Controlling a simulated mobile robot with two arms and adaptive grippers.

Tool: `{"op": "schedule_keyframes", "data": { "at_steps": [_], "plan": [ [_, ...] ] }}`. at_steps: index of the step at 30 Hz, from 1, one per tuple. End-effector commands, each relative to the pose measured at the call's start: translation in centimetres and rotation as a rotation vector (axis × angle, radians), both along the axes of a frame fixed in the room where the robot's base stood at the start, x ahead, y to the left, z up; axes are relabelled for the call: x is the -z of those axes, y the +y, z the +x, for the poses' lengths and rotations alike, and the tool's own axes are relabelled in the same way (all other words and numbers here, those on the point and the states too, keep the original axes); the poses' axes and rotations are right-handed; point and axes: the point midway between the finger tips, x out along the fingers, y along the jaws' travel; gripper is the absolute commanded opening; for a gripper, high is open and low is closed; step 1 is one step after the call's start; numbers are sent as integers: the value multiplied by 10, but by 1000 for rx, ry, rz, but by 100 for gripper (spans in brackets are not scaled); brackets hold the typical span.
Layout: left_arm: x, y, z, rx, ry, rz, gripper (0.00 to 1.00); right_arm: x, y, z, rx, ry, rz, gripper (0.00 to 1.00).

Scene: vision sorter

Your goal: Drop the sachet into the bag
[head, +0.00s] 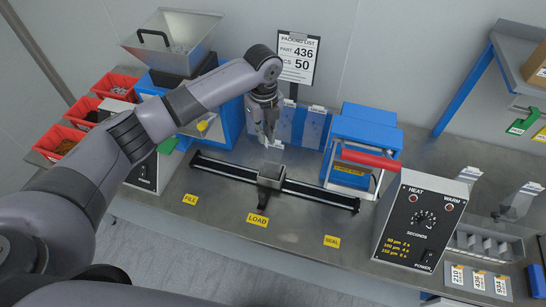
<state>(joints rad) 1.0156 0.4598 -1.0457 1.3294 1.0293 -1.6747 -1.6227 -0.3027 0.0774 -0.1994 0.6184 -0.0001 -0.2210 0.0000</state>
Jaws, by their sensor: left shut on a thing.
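My left gripper (268,136) points down over the middle of the bench, behind the rail. It is shut on a small whitish sachet (273,145), only partly visible at the fingertips. Just below and in front of it, a dark carriage (270,176) sits midway on the black rail (317,193). A pale, see-through shape, perhaps the bag (273,158), shows faintly at the carriage. I cannot tell whether the sachet is above its mouth or touching it. My right gripper is not in view.
A blue sealer with a red handle (366,160) and a HEAT control box (422,222) stand right of the rail. Red bins (116,85) and a metal hopper (178,42) are at the left. A packing list (298,55) stands behind.

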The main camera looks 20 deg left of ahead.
Motion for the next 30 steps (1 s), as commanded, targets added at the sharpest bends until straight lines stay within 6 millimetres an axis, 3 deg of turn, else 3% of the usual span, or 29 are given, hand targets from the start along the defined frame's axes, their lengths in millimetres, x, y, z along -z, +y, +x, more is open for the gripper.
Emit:
{"op": "schedule_keyframes", "data": {
  "at_steps": [1,3,10,30],
  "plan": [
    [-8,0,3,73,4,-1,0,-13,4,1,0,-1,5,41],
    [-8,1,8,169,2,-1,0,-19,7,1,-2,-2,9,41],
    [-4,2,14,322,2,-1,0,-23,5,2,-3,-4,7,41],
    [55,3,14,329,0,0,0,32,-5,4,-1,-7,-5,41]
  ]
}}
